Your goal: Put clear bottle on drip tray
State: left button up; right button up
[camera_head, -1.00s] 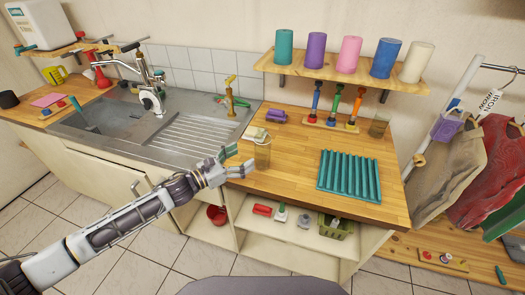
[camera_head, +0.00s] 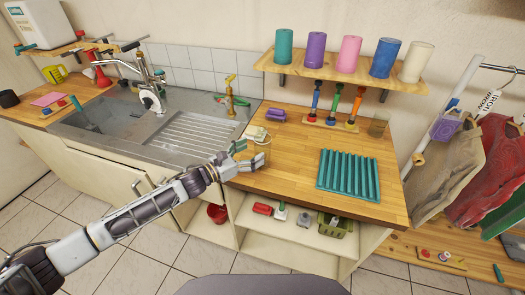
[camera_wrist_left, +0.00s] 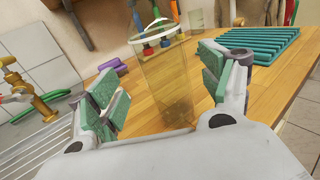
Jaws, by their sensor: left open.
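The clear bottle (camera_head: 265,149) stands upright on the wooden counter. In the left wrist view the clear bottle (camera_wrist_left: 168,85) is see-through, with a pale rim and a thin loop on top. My left gripper (camera_head: 250,155) is open at the bottle. In the wrist view the left gripper (camera_wrist_left: 160,92) has its green-padded fingers on either side of the bottle, with gaps visible. The drip tray (camera_head: 348,175), green and ribbed, lies flat to the right on the counter; the drip tray (camera_wrist_left: 265,45) also shows at the back right of the wrist view. My right gripper is not in view.
A purple object (camera_head: 276,115) and a stand of coloured tools (camera_head: 331,122) are behind the bottle. A clear glass (camera_head: 378,128) stands behind the tray. The sink (camera_head: 150,125) is on the left. Bare counter (camera_head: 295,160) lies between bottle and tray.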

aim_at(256, 149)
pick_arm(q)
jog(key=shift+w+d+r, duration=0.3)
jog(key=shift+w+d, duration=0.05)
jog(key=shift+d, duration=0.25)
jog(key=shift+p+x, duration=0.55)
jog(key=shift+x, duration=1.2)
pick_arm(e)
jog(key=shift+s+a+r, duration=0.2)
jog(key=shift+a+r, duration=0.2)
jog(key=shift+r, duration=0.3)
pick_arm(q)
jog(key=c, duration=1.2)
jog(key=shift+c, duration=0.9)
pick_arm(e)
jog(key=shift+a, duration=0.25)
pick_arm(q)
jog(key=shift+r, duration=0.1)
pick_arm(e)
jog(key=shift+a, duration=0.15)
